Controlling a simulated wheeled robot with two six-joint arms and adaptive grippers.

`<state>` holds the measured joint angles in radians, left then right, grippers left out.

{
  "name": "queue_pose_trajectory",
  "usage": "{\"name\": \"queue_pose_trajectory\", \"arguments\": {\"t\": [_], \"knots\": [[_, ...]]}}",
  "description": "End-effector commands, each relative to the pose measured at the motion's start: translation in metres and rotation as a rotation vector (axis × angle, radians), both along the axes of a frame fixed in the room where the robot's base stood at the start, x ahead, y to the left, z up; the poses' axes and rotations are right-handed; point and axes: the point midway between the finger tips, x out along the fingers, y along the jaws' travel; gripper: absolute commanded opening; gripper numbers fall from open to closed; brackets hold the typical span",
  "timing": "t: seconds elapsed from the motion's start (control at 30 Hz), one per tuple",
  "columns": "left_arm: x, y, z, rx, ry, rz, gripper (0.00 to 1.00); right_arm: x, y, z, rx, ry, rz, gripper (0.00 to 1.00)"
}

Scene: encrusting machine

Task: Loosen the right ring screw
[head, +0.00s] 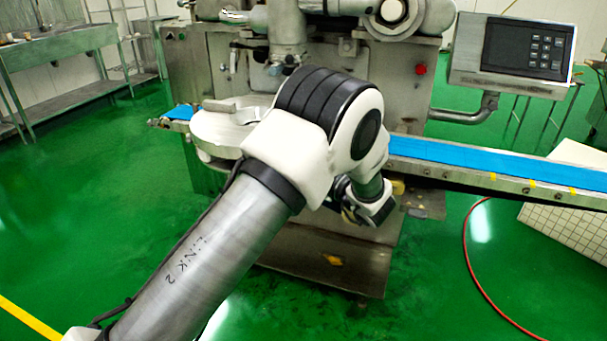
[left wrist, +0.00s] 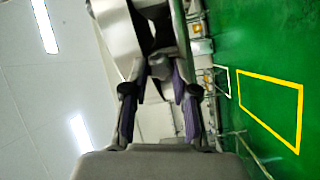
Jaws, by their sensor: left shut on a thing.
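In the left wrist view, my left gripper (left wrist: 160,72) has its two purple-padded fingers around a small grey part (left wrist: 160,66), which appears to be the right ring screw. The gripper is shut on it, and the screw's ring shape is hard to make out. Dark and pale machine parts lie just beyond the fingertips. In the head view my left arm crosses the middle of the picture and reaches the front of the encrusting machine (head: 330,75). There the arm hides the screw and the gripper's fingertips. My right gripper is in neither view.
A blue conveyor belt (head: 490,162) runs out to the right of the machine, and a control panel (head: 517,48) stands above it. A red hose (head: 480,270) lies on the green floor. A steel sink bench (head: 75,52) stands at the back left. The front left floor is clear.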

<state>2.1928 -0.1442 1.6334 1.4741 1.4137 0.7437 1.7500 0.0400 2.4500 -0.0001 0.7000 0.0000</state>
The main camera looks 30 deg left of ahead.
Motion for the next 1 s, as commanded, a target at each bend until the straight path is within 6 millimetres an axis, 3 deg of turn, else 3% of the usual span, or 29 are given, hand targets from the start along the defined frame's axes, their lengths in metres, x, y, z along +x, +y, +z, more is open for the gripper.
{"name": "queue_pose_trajectory", "arguments": {"t": [0.03,0.47,1.0], "knots": [[0.0,0.0,-0.007,-0.012,-0.044,0.0,0.0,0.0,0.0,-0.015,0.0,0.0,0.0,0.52],[0.0,0.0,-0.01,-0.126,-0.437,0.0,0.0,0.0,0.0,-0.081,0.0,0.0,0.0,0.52],[0.0,0.0,-0.014,-0.269,-0.931,0.0,0.0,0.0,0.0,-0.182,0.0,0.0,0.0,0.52]]}}
